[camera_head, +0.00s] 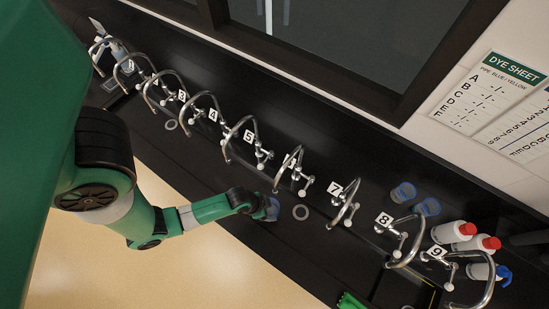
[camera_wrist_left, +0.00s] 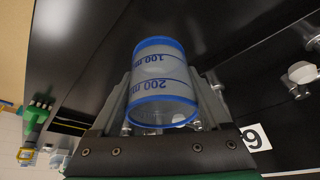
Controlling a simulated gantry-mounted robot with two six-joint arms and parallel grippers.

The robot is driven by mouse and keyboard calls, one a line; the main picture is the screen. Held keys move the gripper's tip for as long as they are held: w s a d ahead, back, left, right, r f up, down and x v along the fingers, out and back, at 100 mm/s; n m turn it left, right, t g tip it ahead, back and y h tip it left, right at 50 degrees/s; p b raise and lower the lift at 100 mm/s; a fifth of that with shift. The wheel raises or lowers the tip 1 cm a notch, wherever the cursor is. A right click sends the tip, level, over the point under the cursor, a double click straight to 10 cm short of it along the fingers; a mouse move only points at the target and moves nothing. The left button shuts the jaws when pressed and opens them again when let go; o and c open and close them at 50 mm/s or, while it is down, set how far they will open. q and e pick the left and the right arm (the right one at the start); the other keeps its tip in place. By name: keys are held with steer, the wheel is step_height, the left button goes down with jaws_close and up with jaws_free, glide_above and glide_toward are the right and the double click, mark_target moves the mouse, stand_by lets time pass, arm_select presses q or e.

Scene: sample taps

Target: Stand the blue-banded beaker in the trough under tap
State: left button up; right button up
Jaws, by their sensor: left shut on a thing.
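The blue-banded beaker (camera_wrist_left: 163,78) is clear, with blue rims and blue volume marks. In the left wrist view it sits between the fingers of my left gripper (camera_wrist_left: 165,85), which is shut on it. In the head view my left gripper (camera_head: 262,206) holds the beaker (camera_head: 272,208) at the dark trough (camera_head: 262,240), just left of a pale ring (camera_head: 301,212) and below the tap (camera_head: 289,165) between plates 5 and 7. I cannot tell whether the beaker touches the trough floor. My right gripper is not in view.
A row of curved steel taps with number plates (camera_head: 249,136) runs along the back. Two blue-rimmed vessels (camera_head: 403,192) stand behind tap 8 (camera_head: 403,240). Red-capped bottles (camera_head: 453,232) stand at the right. A bright green object (camera_head: 350,301) is at the front edge.

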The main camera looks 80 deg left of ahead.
mark_target(274, 204)
arm_select(q)
steer(key=f, duration=0.1)
steer(key=w+a+f, duration=0.2)
steer(key=f, duration=0.1)
steer(key=shift+a+b, duration=0.2)
steer(key=shift+b, duration=0.2)
step_height(274, 204, down, 4)
steer(key=shift+w+a+r+b, duration=0.1)
steer(key=shift+r+b, duration=0.15)
steer(key=shift+b, duration=0.4)
steer(key=shift+r, duration=0.1)
steer(key=o, duration=0.9)
steer(key=shift+f, duration=0.2)
steer(key=shift+o, duration=1.3)
steer(key=shift+r, duration=0.1)
